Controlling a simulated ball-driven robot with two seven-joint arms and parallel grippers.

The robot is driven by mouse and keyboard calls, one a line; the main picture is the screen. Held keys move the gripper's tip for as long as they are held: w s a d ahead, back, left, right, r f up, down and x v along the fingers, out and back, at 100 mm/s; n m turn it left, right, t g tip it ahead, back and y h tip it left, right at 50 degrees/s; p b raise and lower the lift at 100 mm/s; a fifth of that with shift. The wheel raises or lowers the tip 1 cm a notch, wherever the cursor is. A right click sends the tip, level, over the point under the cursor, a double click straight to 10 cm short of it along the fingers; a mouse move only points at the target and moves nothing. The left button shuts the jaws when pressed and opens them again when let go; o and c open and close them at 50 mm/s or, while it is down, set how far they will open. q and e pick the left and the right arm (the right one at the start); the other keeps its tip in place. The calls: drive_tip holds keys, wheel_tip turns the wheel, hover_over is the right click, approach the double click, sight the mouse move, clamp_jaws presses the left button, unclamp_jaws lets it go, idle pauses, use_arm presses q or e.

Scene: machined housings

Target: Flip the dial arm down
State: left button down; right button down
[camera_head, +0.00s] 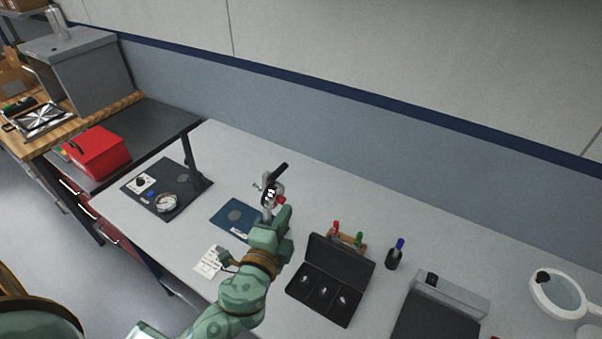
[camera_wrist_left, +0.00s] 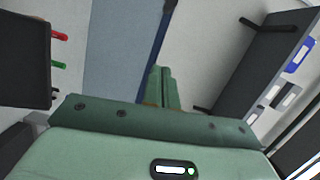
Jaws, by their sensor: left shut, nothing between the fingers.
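A blue base plate (camera_head: 229,213) with a pale round disc and a white label lies on the grey bench. Beside it stands a small metal fixture with a black bar (camera_head: 278,171) slanting up to the right, and a red part low on its right. I take this bar as the dial arm, but cannot be sure. My left gripper (camera_head: 284,214) is at the fixture's foot, in front of it, and hides its lower part. Its fingers (camera_wrist_left: 161,88) are shut together and empty in the left wrist view. Whether they touch the fixture cannot be told.
A black stand plate (camera_head: 173,211) with a round gauge is to the left. An open black case (camera_head: 318,298) lies to the right, with a screwdriver rack (camera_head: 347,239) behind it. A marker holder (camera_head: 394,259) and a magnifier (camera_head: 562,293) are farther right.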

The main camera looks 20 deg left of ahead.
use_arm(q)
drive_tip(key=w+a+p, duration=0.2)
drive_tip(key=w+a, duration=0.3)
drive_tip(key=w, duration=0.5)
drive_tip(key=shift+a+f, duration=0.2)
drive_tip(key=shift+f, duration=0.15)
idle(0.4)
